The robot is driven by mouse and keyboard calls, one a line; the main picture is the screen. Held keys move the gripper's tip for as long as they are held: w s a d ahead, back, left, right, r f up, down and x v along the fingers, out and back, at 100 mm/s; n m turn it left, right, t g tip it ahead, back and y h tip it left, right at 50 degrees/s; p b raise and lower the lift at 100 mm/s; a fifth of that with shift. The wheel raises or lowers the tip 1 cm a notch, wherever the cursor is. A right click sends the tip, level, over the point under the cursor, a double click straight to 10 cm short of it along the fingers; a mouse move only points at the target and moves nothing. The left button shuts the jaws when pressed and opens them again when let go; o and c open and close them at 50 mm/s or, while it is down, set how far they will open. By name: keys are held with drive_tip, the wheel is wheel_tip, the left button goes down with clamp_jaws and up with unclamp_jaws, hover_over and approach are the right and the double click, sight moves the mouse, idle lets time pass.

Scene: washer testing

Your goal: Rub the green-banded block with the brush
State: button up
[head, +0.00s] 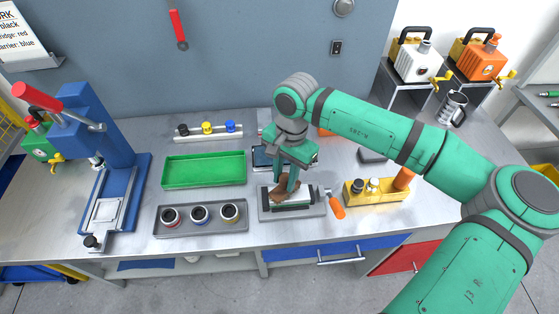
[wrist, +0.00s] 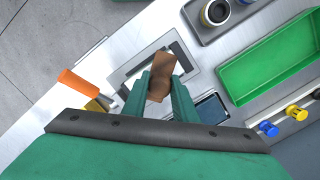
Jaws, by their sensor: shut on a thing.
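My gripper (head: 285,181) is shut on a brown brush (head: 284,193), low over the grey holder (head: 310,213) at the front middle of the bench. In the wrist view the brush (wrist: 160,70) sits between the two green fingers (wrist: 160,88). The brush is over the holder (wrist: 122,52); whether it touches anything there I cannot tell. A dark and whitish piece (head: 304,198) shows in the holder beside the brush. No green band is visible, and the brush and fingers hide part of the holder.
A grey tray (head: 180,230) with three round cups and an empty green tray (head: 204,171) lie left. A blue press (head: 105,150) stands far left. A dark tablet-like panel (wrist: 211,109) is behind.

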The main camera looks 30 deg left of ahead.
drive_tip(key=shift+s+a, duration=0.2)
drive_tip(key=shift+a, duration=0.15)
wheel_tip(320, 180, up, 3)
drive_tip(key=shift+f, duration=0.2)
drive_tip(key=shift+w+d+r, duration=0.1)
drive_tip(key=shift+d+r, duration=0.05)
drive_tip(key=shift+r, duration=0.55)
drive_tip(key=shift+w+r, duration=0.1)
drive_tip(key=shift+r, duration=1.9)
drive_tip(key=shift+s+r, duration=0.1)
drive_tip(key=shift+s, duration=0.1)
